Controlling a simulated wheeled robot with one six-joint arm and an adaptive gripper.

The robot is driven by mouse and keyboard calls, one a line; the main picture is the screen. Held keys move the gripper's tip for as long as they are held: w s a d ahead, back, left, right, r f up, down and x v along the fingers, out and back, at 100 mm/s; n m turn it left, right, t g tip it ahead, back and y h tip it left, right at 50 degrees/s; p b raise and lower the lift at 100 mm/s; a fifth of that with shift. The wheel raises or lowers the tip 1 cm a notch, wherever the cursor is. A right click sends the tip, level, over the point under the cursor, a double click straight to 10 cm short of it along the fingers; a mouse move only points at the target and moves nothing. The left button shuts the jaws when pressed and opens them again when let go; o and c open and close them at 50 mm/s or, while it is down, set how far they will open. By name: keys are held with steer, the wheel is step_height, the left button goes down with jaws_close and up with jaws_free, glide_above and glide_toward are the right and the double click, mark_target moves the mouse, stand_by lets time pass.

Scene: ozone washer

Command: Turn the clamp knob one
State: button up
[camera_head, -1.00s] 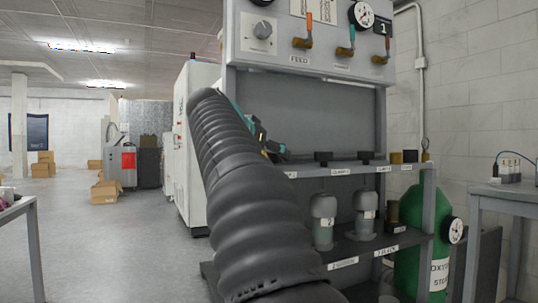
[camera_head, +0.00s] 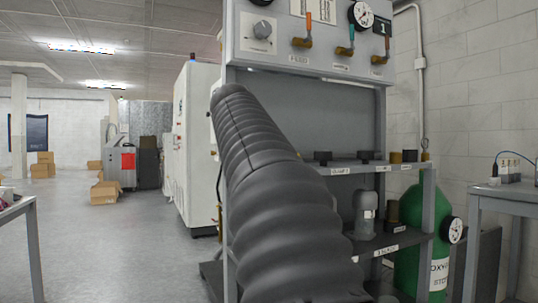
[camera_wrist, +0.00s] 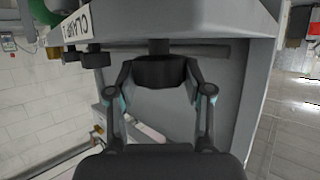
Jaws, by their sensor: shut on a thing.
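My gripper (camera_wrist: 159,82) is shut on a black round clamp knob (camera_wrist: 158,70) under the shelf edge, with one finger on each side of it, in the wrist view. The gripper and this knob are hidden behind my arm in the head view.
The washer panel (camera_head: 262,42) with dials, valves and gauges is above the shelf. A grey flask (camera_head: 366,212) stands on the lower shelf. A green oxygen cylinder (camera_head: 410,265) and a side table (camera_head: 500,195) are at the right. Open floor (camera_head: 110,240) lies at the left.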

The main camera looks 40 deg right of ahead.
steer(key=n+t+y, duration=0.1)
steer(key=n+t+y+p, duration=0.1)
steer(key=n+y, duration=0.1)
steer(key=n+t+y, duration=0.1)
steer(key=n+t, duration=0.1)
steer(key=shift+s+d+r+p, duration=0.1)
steer(key=shift+s+d+p, duration=0.1)
steer(key=shift+d+p, duration=0.15)
steer(key=n+y, duration=0.2)
steer(key=n+t+y, duration=0.1)
steer(key=y, duration=0.1)
steer(key=n+t+y, duration=0.1)
steer(key=n+y, duration=0.1)
steer(key=shift+d+n+p, duration=0.25)
steer(key=shift+n+p, duration=0.05)
steer(key=n+y+p, duration=0.1)
steer(key=n+y, duration=0.1)
steer(key=n+y+p, duration=0.2)
steer(key=y, duration=0.1)
steer(key=shift+d+r+g+y, duration=0.1)
steer(key=shift+d+g+y, duration=0.05)
steer(key=shift+g+y, duration=0.15)
steer(key=n+g+y+p, duration=0.1)
steer(key=n+y+p, duration=0.1)
steer(key=shift+n, duration=0.3)
steer(key=shift+f+n+g+y, duration=0.3)
steer(key=shift+n+y, duration=0.1)
steer(key=shift+y, duration=0.1)
